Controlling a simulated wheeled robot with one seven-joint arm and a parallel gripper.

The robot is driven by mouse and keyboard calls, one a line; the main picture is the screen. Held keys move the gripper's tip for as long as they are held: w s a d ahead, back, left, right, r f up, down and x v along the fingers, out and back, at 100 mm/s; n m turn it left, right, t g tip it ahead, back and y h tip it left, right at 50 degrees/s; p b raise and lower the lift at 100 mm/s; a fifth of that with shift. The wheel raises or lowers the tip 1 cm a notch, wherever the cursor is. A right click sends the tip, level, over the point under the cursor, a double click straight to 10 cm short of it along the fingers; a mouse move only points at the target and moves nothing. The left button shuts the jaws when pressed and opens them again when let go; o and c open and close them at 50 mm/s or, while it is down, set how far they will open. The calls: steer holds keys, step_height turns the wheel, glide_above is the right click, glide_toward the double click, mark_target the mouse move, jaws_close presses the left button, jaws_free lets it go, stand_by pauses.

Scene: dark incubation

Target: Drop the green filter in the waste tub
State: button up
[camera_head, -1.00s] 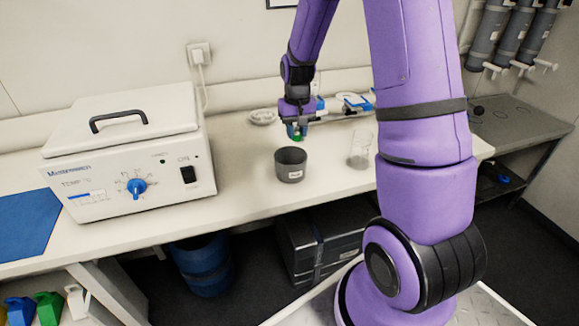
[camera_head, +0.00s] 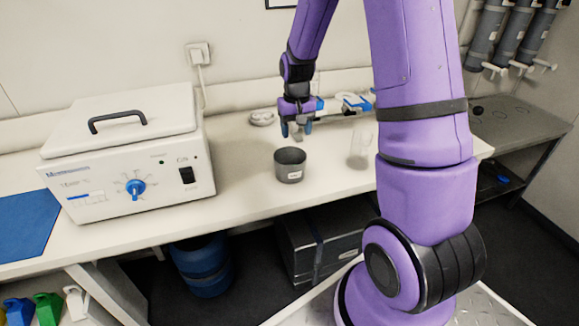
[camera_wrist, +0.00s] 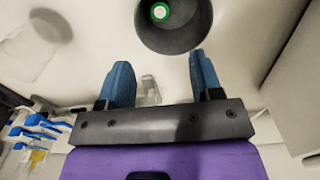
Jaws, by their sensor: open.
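The waste tub (camera_head: 290,166) is a dark grey round cup with a white label, upright on the bench in the head view. In the wrist view the tub (camera_wrist: 205,34) shows from above at the top of the picture. The green filter (camera_wrist: 160,12), a small green disc with a pale centre, lies inside the tub; the tub wall hides it in the head view. My gripper (camera_head: 296,134) is above the bench just behind the tub. In the wrist view my gripper (camera_wrist: 160,82) has its two blue fingers apart with nothing between them.
A white incubator box (camera_head: 130,160) with a blue knob stands left of the tub. A clear beaker (camera_head: 361,146) stands to the right. Blue-handled tools (camera_wrist: 38,127) lie at the lower left in the wrist view. The bench in front of the tub is clear.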

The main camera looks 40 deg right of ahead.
step_height(320, 180, up, 10)
steer(key=shift+f, duration=0.15)
stand_by(0.6)
steer(key=s+a+r+n+t, duration=0.25)
steer(key=s+a+r, duration=0.55)
steer(key=s+r, duration=0.4)
steer(key=s+a+r+t, duration=0.1)
steer(key=s+a, duration=0.1)
steer(key=s, duration=0.5)
steer(key=s+a+r+n+t, duration=0.1)
steer(key=s+a+r, duration=0.1)
steer(key=s, duration=0.5)
steer(key=shift+s+a+t, duration=0.3)
steer(key=shift+a+t, duration=0.05)
steer(key=shift+a, duration=0.2)
